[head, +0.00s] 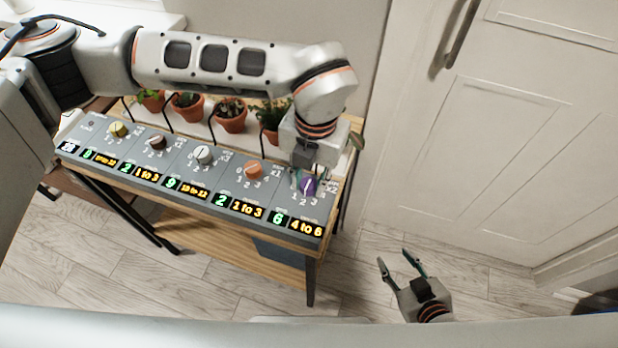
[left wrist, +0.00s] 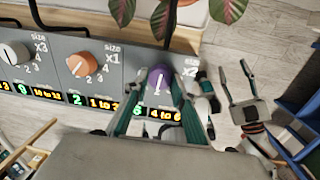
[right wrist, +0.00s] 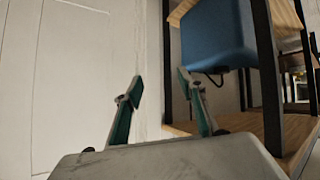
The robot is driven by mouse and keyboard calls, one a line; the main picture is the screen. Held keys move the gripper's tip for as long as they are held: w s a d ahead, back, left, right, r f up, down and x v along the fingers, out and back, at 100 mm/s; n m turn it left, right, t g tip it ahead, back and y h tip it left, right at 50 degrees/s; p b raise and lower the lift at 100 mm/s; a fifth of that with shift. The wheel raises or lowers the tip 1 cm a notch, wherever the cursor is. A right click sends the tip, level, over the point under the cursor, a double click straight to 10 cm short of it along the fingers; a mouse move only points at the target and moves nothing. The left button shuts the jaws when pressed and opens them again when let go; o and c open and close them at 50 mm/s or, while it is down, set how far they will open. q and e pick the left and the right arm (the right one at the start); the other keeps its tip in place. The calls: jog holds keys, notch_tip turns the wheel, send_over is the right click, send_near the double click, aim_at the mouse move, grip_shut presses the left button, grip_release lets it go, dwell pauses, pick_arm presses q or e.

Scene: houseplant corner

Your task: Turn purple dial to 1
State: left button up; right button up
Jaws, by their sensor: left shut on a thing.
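The purple dial (head: 309,187) is at the right end of the grey panel (head: 190,176). Numbers 1, 2 and 3 show around it in the head view. In the left wrist view the purple dial (left wrist: 157,76) has a white line on its face, running roughly up and down the picture; which number it points to is unclear. My left gripper (head: 304,178) reaches down from above and is shut on the dial, a finger on each side. Below the dial, the displays (head: 292,222) read a green 6 and a yellow "4 to 6". My right gripper (head: 401,262) is open and empty, away from the panel.
Orange (head: 254,170), white (head: 205,154), brown and yellow dials sit to the left on the panel. Potted plants (head: 231,115) stand behind it; leaves hang near my left gripper. A blue bin (right wrist: 222,35) is under the table. The floor around my right gripper is clear.

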aim_at(310, 188)
pick_arm(q)
jog(key=shift+r+m, duration=0.15)
jog(key=shift+m, duration=0.45)
jog(key=m+p, duration=0.1)
jog(key=m, duration=0.2)
jog(key=shift+a+m, duration=0.1)
jog(key=shift+m, duration=1.2)
pick_arm(e)
jog(key=shift+s+a+r, duration=0.25)
jog(key=shift+s+r, duration=0.05)
jog(key=shift+r, duration=0.05)
jog(key=shift+w+r, duration=0.15)
jog(key=shift+w, duration=0.2)
pick_arm(q)
jog(key=o, duration=1.1)
jog(key=r, duration=1.1)
jog(key=shift+s+d+r, duration=0.25)
jog(key=shift+s+r, duration=0.1)
jog(key=shift+r, duration=0.05)
pick_arm(e)
jog(key=shift+s, duration=0.25)
jog(key=shift+s, duration=0.1)
